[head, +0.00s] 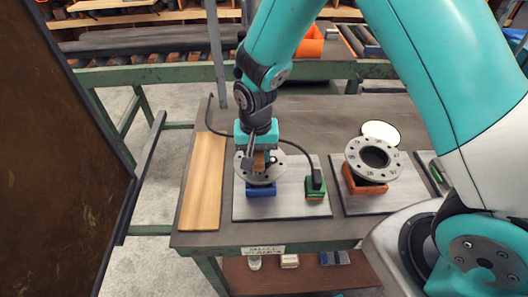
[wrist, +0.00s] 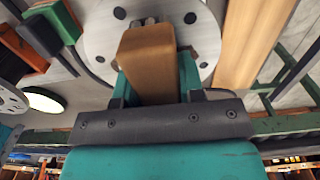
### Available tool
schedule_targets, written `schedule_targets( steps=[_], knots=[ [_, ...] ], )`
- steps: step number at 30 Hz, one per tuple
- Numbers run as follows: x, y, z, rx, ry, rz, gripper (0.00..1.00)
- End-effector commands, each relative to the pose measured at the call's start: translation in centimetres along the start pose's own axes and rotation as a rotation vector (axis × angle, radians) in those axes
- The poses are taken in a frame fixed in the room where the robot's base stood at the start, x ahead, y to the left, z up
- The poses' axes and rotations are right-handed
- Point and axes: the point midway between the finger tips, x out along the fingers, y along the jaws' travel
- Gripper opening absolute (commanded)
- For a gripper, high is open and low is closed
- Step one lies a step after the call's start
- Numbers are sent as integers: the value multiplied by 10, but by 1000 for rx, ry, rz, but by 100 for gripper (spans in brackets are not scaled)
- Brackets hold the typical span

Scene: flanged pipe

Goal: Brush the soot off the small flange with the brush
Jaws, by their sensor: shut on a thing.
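The small flange (head: 246,176), a grey ring with bolt holes, lies on a blue block (head: 261,190) on a grey mat. My gripper (head: 260,158) is right over it, shut on the brush (head: 259,163). In the wrist view the brush (wrist: 150,55) is a brown wooden block between my fingers (wrist: 155,85), in front of the pale flange face (wrist: 100,30). The brush hides the flange's middle, and its bristles are out of sight. I cannot tell whether it touches the flange. A few dark spots show on the face, but I cannot tell soot from holes.
A larger flange (head: 355,160) lies on a red block (head: 366,187) on a second mat, with a pale round disc (head: 381,130) behind. A green block with a black upright part (head: 316,186) stands right of my gripper, trailing a black cable. A wooden board (head: 203,180) lies left.

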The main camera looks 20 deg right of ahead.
Motion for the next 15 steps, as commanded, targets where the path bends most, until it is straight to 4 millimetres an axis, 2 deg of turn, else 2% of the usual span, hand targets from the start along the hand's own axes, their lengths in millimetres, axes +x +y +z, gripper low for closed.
schedule_targets(
  steps=[8,15],
  knots=[
    [0,-11,0,-1,-1,0,17],
    [-1,-29,1,-3,-1,0,17]
  ],
)
